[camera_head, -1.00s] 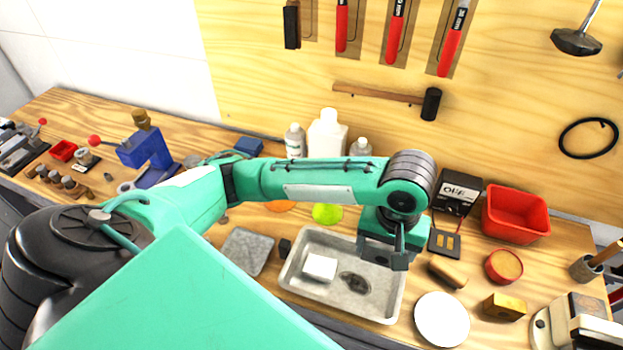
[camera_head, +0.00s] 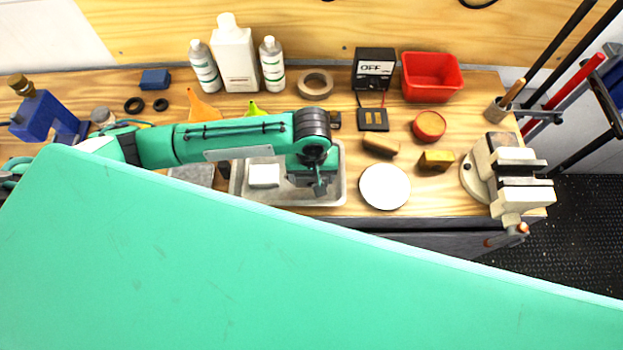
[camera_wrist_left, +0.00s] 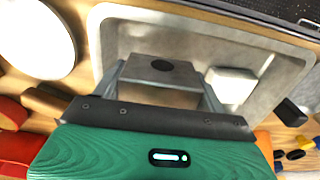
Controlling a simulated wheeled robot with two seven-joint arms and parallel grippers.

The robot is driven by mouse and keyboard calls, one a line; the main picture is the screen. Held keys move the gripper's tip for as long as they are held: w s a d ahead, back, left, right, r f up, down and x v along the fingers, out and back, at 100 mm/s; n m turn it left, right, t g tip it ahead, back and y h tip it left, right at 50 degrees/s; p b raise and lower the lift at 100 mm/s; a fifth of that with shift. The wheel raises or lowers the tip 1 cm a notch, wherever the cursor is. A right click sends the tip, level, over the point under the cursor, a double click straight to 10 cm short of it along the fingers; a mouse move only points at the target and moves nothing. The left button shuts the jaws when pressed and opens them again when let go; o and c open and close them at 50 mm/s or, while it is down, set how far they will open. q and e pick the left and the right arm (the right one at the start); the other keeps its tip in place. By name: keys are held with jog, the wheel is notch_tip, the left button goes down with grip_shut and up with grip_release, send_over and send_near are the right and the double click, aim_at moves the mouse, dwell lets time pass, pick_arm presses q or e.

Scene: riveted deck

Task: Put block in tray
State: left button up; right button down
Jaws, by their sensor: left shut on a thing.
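The metal tray (camera_head: 237,188) lies on the wooden bench, partly hidden by my left arm. A white block (camera_head: 264,175) lies in its left part and also shows in the left wrist view (camera_wrist_left: 232,78). My left gripper (camera_head: 318,186) is over the right part of the tray, pointing down. In the left wrist view, its fingers (camera_wrist_left: 162,86) are shut on a greyish block (camera_wrist_left: 145,72) with a dark oval mark on its face. The tray (camera_wrist_left: 110,38) spreads behind it. I cannot tell whether the held block touches the tray floor. My right gripper is not in view.
A vise (camera_head: 503,178) stands further right. Bottles (camera_head: 235,60) and a red bin (camera_head: 432,77) stand behind.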

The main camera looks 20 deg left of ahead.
aim_at(311, 183)
pick_arm(q)
notch_tip(311, 183, down, 4)
jog(key=shift+r+p, duration=0.25)
jog(key=shift+p, duration=0.05)
jog(key=shift+f, duration=0.15)
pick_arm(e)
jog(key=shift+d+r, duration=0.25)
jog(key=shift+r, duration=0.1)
pick_arm(q)
jog(key=shift+f, duration=0.15)
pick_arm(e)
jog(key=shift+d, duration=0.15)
pick_arm(q)
jog(key=o, duration=1.3)
jog(key=shift+c, duration=0.2)
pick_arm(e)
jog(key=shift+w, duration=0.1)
pick_arm(q)
notch_tip(311, 183, up, 11)
jog(key=shift+r+b, duration=0.1)
jog(key=shift+b, duration=1.05)
jog(key=shift+r, duration=0.55)
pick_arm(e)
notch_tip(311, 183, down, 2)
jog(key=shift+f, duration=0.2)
